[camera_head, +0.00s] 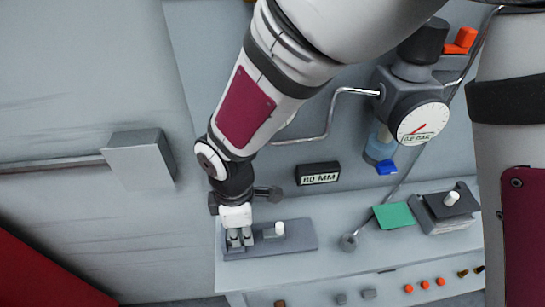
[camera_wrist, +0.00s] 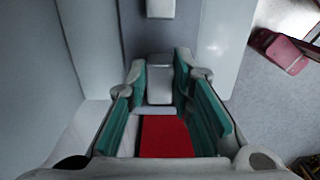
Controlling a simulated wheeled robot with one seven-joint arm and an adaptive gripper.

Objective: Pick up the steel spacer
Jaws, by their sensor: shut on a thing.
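My gripper (camera_head: 239,238) is low over the dark grey tray (camera_head: 305,238) on the bench. The wrist view shows its two teal-padded fingers (camera_wrist: 160,78) closed on the sides of a small grey block, which looks like the steel spacer (camera_wrist: 160,92). The spacer is hard to make out in the head view because the fingers cover it. I cannot tell whether it still touches the tray. A whitish peg on a small block (camera_head: 274,231) is on the tray, just right of my gripper.
A black "80 MM" sign (camera_head: 318,174) stands behind the tray. A round gauge (camera_head: 423,123), a green pad (camera_head: 394,216) and a dark block with a white peg (camera_head: 450,205) are to the right. A red patch (camera_wrist: 165,135) shows between the fingers in the wrist view.

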